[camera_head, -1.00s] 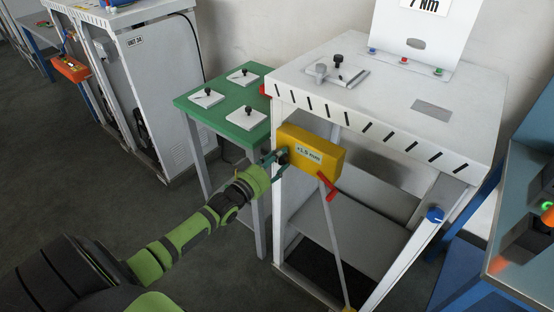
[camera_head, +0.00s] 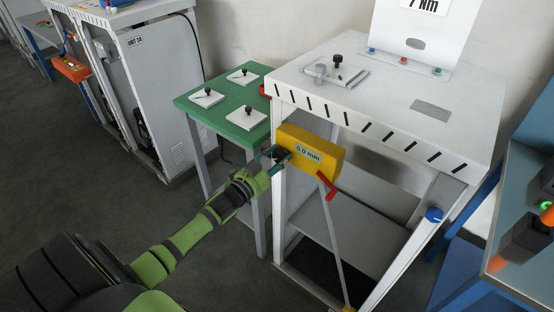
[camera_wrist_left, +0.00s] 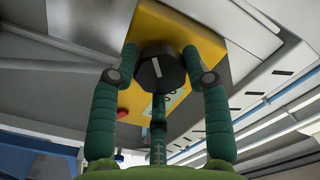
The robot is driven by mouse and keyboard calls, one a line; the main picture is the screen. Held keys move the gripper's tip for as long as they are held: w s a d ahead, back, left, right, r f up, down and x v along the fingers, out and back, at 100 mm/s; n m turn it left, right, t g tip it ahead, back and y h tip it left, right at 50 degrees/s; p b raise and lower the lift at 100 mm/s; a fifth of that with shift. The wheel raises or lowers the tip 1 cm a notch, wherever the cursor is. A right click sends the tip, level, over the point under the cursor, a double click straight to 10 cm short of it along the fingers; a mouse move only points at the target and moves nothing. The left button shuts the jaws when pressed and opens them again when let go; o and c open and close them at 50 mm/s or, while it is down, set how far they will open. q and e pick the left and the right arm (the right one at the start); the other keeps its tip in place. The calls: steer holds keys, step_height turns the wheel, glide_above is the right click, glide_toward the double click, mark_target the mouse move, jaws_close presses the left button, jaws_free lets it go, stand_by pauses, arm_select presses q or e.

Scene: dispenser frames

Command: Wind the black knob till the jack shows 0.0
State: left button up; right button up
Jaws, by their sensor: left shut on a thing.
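The yellow jack (camera_head: 322,160) is on the front left of the white bench frame. Its display reads 0.0 mm in the head view. The black knob (camera_head: 281,154) sits on the jack's left end. In the left wrist view the knob (camera_wrist_left: 160,72) shows as a dark many-sided cap with a pale mark, in front of the yellow body (camera_wrist_left: 180,30). My right gripper is not in view.
A red lever (camera_head: 327,186) hangs below the jack. A green table (camera_head: 232,112) with several white plates and black knobs stands left of the bench (camera_head: 390,105). A blue knob (camera_head: 434,214) is at the bench's right leg.

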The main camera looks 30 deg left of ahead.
arm_select(q)
steer(key=shift+s+f+m, duration=0.15)
steer(key=shift+f+m, duration=0.35)
steer(key=shift+m, duration=0.1)
steer(key=shift+a, duration=0.1)
steer(key=o, duration=1.1)
steer(key=shift+c, duration=0.2)
steer(key=shift+o, duration=0.4)
steer(key=shift+a+r, duration=0.15)
steer(key=shift+r, duration=0.15)
steer(key=s, duration=1.1)
steer(key=shift+s+a, duration=0.4)
steer(key=shift+a, duration=0.05)
